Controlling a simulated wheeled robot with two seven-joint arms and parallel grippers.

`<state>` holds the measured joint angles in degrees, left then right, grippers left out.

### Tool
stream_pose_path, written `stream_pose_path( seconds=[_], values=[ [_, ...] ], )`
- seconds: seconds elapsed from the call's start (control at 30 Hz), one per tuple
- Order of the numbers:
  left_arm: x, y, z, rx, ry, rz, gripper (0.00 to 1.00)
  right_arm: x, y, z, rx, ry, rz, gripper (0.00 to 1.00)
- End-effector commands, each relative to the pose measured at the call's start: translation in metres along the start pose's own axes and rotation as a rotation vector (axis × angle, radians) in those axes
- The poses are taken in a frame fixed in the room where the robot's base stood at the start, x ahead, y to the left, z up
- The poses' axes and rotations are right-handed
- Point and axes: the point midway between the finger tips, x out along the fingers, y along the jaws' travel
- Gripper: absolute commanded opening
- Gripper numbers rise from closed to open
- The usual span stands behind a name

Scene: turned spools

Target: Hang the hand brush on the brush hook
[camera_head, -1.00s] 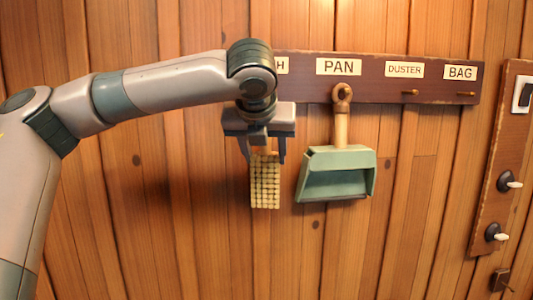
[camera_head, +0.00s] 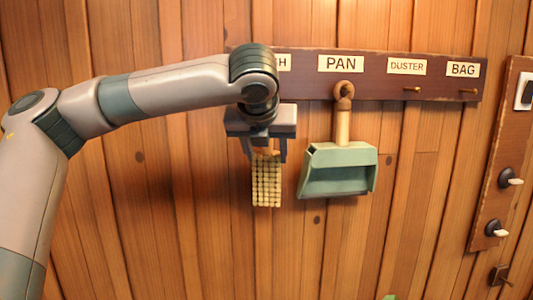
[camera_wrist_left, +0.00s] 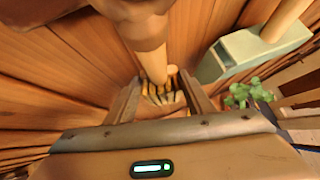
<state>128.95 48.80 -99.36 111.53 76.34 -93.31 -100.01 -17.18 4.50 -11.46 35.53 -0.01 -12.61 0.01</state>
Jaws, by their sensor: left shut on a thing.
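The hand brush hangs head down below my left gripper, its pale bristle block (camera_head: 266,185) facing out in the head view. My left gripper (camera_head: 266,156) is shut on the brush, just above the bristles. In the left wrist view its wooden handle (camera_wrist_left: 151,62) runs up towards the camera, and the bristles show between the fingers (camera_wrist_left: 165,98). The brush hook is hidden behind my arm in the head view, below a label of which only the last letter, H (camera_head: 284,62), shows. I cannot tell whether handle and hook touch. My right gripper is not in view.
A green dustpan (camera_head: 338,170) hangs under the PAN label, close to the right of the brush. The dark rack board (camera_head: 387,88) has free pegs under DUSTER (camera_head: 411,89) and BAG (camera_head: 468,91). A switch board (camera_head: 496,170) is at the far right. A green plant (camera_wrist_left: 248,92) shows in the wrist view.

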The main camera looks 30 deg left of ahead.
Motion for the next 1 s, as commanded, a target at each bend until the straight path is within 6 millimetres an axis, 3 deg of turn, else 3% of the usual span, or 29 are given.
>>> stream_pose_path(
  seconds=[0.07,0.1,0.17,0.67,0.87,1.0],
  values=[
    [0.0,0.0,0.0,0.0,-0.001,0.0,0.08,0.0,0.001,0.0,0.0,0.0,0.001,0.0],
    [0.0,0.0,0.0,0.0,-0.001,0.0,0.55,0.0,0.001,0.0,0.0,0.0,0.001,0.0],
    [0.0,0.0,0.0,0.0,-0.001,0.0,0.69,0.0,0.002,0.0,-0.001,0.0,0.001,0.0],
    [-0.007,-0.001,0.0,0.0,-0.001,-0.001,0.7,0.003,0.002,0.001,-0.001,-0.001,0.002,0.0],
    [-0.029,-0.001,-0.001,0.0,-0.003,-0.002,0.7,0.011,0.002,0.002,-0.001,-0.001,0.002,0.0],
    [-0.054,-0.001,-0.001,0.0,-0.004,-0.003,0.7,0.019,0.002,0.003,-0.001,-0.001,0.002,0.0]
  ],
)
